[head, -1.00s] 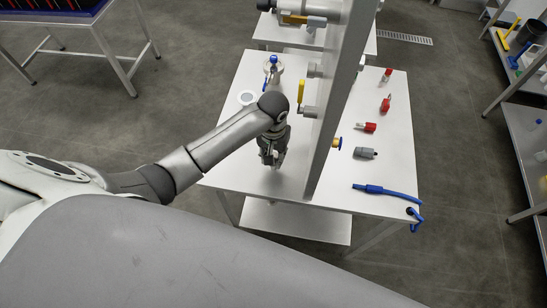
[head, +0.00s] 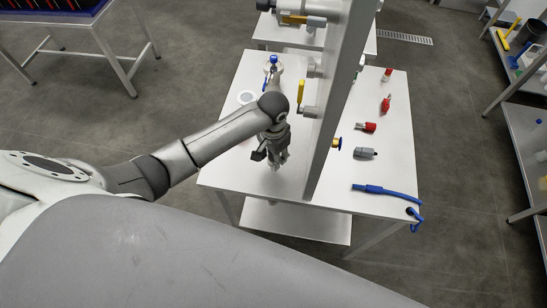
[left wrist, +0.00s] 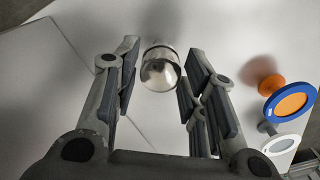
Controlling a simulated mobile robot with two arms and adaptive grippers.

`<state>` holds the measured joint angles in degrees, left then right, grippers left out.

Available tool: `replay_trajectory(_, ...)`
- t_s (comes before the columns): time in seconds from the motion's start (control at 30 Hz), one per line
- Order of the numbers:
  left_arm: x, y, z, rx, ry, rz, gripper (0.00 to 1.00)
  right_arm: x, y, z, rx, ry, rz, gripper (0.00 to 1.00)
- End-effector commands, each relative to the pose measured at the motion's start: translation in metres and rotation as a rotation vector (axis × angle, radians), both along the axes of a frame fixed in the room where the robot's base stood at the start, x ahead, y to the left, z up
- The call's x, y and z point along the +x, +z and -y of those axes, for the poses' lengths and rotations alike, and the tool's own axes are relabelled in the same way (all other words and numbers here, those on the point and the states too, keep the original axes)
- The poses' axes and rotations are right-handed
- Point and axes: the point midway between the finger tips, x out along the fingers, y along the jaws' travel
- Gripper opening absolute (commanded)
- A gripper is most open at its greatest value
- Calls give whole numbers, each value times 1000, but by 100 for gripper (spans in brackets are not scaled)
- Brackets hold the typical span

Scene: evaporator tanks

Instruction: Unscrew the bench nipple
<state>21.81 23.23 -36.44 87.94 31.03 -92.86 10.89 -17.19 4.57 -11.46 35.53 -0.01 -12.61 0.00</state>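My left gripper (head: 275,162) is over the near part of the white bench (head: 225,172), left of the upright grey panel. The left wrist view shows my left gripper (left wrist: 162,55) open, its two fingers apart. A shiny round metal piece (left wrist: 160,70), which looks like the bench nipple, shows between the fingertips with a gap on both sides. I cannot tell how deep it sits between the fingers. In the head view the nipple cannot be made out near the gripper. My right gripper is in neither view.
The upright grey panel (head: 335,105) stands close to the right of my arm and carries a yellow-handled valve (head: 301,93). Red fittings (head: 366,127), a grey fitting (head: 365,153) and a blue hose (head: 380,190) lie beyond it. A blue-rimmed orange disc (left wrist: 291,102) shows at the right.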

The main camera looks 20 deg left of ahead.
Motion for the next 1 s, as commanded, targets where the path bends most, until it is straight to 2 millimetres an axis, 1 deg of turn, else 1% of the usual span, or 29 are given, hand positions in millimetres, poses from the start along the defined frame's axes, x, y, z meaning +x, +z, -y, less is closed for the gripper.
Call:
replay_trajectory(0.17,0,0,0,1,-86,0,39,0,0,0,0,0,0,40)
replay_trajectory(0.43,0,0,0,1,-396,0,39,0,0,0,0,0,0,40)
replay_trajectory(0.67,-1,0,0,1,-503,-1,39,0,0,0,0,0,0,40)
replay_trajectory(0.9,0,0,-1,3,-774,0,39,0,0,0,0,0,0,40)
replay_trajectory(1.0,0,0,-1,2,-865,-1,39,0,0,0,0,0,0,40)
